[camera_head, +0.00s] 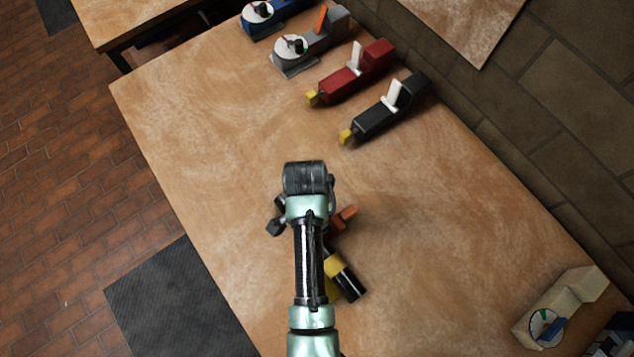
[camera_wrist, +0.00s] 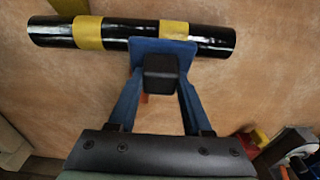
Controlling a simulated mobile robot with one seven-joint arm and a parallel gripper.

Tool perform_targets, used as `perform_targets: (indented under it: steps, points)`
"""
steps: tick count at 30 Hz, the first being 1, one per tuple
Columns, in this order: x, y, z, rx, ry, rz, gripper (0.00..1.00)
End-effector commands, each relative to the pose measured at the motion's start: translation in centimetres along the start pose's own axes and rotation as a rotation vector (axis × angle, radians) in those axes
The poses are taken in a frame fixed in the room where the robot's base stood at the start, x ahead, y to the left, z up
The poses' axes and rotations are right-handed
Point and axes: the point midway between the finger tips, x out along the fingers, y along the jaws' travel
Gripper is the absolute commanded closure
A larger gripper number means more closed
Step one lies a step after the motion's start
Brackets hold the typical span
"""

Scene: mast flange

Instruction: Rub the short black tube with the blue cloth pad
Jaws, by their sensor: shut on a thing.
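The black tube (camera_wrist: 115,37) with yellow bands lies across the top of the wrist view. The blue cloth pad (camera_wrist: 180,47) has a black block-shaped grip (camera_wrist: 160,72). My gripper (camera_wrist: 160,80) is shut on that grip, one blue finger on each side. The pad's far edge overlaps the near side of the tube in the picture; I cannot tell whether they touch. In the head view my arm hides the gripper and pad.
Red (camera_head: 355,72), black (camera_head: 388,108) and grey (camera_head: 310,45) devices stand toward the back. A cream device (camera_head: 565,305) stands at lower right. The table's (camera_head: 200,120) left part is clear.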

Motion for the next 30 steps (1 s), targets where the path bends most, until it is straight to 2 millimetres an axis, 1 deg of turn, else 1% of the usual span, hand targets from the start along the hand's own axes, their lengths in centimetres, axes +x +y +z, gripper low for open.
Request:
perform_targets:
  steps: [11,30]
  points:
    - [0.1,0.0,0.0,0.0,0.0,0.0,0.95]
    - [1.3,0.0,0.5,0.0,0.0,0.001,0.95]
